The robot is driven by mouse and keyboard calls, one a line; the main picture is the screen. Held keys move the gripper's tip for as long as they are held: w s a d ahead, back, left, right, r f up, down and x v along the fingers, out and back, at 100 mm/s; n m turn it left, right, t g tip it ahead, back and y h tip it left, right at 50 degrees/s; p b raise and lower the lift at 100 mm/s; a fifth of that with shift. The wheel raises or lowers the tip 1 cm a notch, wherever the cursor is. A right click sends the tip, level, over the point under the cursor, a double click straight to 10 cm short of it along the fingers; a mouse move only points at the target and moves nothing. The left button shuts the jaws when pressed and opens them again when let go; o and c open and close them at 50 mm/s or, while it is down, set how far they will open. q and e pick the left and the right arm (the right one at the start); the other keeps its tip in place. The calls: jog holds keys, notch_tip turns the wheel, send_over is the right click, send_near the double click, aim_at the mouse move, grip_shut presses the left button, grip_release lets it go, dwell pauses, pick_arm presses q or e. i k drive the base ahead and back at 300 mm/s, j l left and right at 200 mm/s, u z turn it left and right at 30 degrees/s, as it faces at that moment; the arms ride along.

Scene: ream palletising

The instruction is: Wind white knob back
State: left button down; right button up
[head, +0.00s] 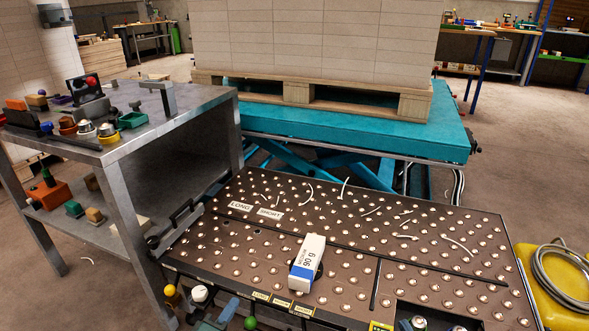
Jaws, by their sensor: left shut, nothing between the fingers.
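A white knob (200,293) stands at the front left edge of the dark ball-studded table (225,262), between a yellow knob (170,290) and a green knob (250,322). My left gripper (222,314) shows only in part at the bottom edge, just right of and below the white knob. It is shut and empty. I cannot tell whether it touches the knob. My right gripper is not in view.
A white and blue "90 g" ream pack (307,263) stands on the table. Curved white strips lie behind it. A grey metal bench (150,130) with tools stands at left. A teal lift table (350,136) bears a loaded pallet. A yellow case (555,290) lies at right.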

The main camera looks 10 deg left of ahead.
aim_at(200, 293)
jog(key=k+j, duration=0.15)
jog(key=k, duration=0.35)
jog(key=k+j, duration=0.15)
jog(key=k, duration=0.3)
